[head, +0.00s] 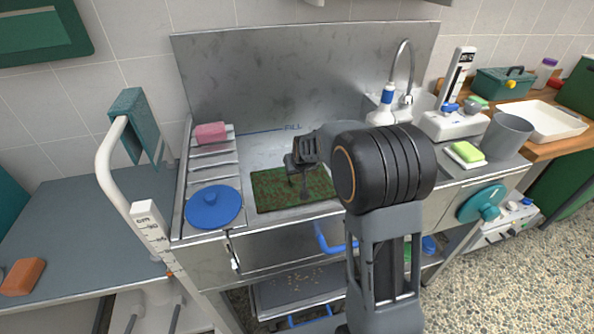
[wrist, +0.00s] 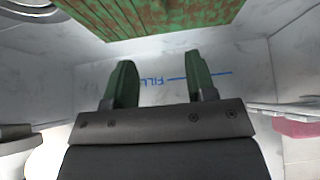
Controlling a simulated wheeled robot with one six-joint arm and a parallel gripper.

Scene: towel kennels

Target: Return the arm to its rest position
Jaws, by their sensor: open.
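My gripper (head: 297,166) is over the steel basin in the head view, in front of the green-brown mat (head: 275,190), at the end of my dark arm. In the wrist view my gripper (wrist: 160,85) has its two green-tipped fingers apart. Nothing is between them. Beyond the fingers is the basin wall with the blue FILL line (wrist: 200,76), which appears upside down. The green-brown mat (wrist: 150,15) also shows along the top of the wrist view. My arm hides part of the basin and the counter front.
A pink block (head: 210,132) lies on the slatted rack at left, above a blue round lid (head: 212,207). A faucet (head: 402,75), grey cup (head: 505,135) and sponge (head: 467,152) stand at right. A white rail (head: 112,165) rises at left.

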